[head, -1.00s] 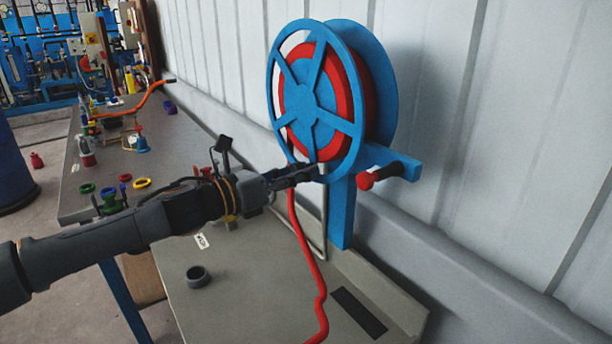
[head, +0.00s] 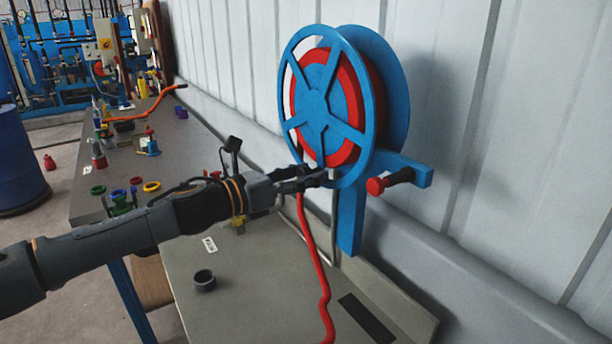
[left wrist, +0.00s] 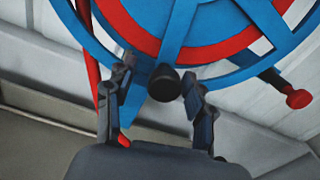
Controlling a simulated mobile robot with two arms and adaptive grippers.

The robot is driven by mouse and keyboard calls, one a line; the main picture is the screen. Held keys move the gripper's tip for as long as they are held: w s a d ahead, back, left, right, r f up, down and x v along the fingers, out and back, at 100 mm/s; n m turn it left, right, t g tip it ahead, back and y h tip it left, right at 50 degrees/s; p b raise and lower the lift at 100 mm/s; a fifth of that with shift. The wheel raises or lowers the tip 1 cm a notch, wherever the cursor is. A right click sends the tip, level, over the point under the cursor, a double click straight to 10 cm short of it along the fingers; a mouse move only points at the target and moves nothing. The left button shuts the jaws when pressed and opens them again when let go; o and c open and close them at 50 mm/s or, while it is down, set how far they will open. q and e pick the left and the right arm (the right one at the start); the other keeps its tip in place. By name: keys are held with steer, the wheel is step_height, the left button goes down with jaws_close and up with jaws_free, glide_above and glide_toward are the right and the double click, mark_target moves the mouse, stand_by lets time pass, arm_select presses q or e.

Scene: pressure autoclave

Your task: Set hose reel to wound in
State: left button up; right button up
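The hose reel (head: 325,110) is a blue spoked wheel with red hose wound inside, mounted by the corrugated wall. Its red hose (head: 318,250) hangs from the reel and runs down across the bench. My left gripper (head: 312,180) is at the lower rim of the reel. In the left wrist view its fingers (left wrist: 160,105) are spread on both sides of a dark round knob (left wrist: 165,83) on the reel, with visible gaps to it. A red-tipped peg (head: 377,186) sticks out of the blue bracket, right of the gripper. My right gripper is not in view.
The grey bench (head: 240,310) under the reel holds a small dark ring (head: 204,280). Another table (head: 90,205) at the left carries several coloured parts and an orange hose (head: 150,105). A blue drum (head: 20,165) stands at far left.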

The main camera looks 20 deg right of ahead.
arm_select(q)
steer(key=v, duration=1.2)
